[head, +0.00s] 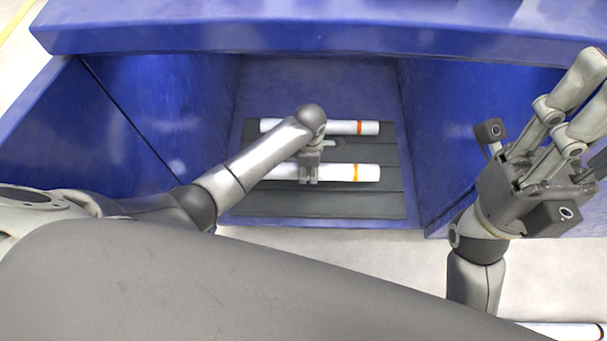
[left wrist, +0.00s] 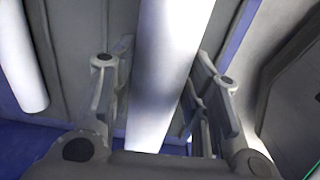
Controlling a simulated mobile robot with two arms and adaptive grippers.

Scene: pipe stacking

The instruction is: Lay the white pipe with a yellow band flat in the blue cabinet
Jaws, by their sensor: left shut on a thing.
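The white pipe with a yellow band (head: 368,173) lies level, left to right, at the front of the blue cabinet's (head: 300,35) open bay, over its dark grey floor. My left gripper (head: 309,178) is shut around its middle from above. In the left wrist view the white pipe (left wrist: 170,60) runs between the two fingers (left wrist: 160,105). I cannot tell whether the pipe touches the bay floor. My right gripper (head: 590,95) is raised at the right, its fingers apart and empty, outside the bay.
A white pipe with an orange-red band (head: 345,128) lies behind, parallel to the yellow-banded one. Another white pipe (head: 565,331) shows at the bottom right edge. Blue side walls bound the bay. Ridged grey floor (head: 330,205) is bare in front.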

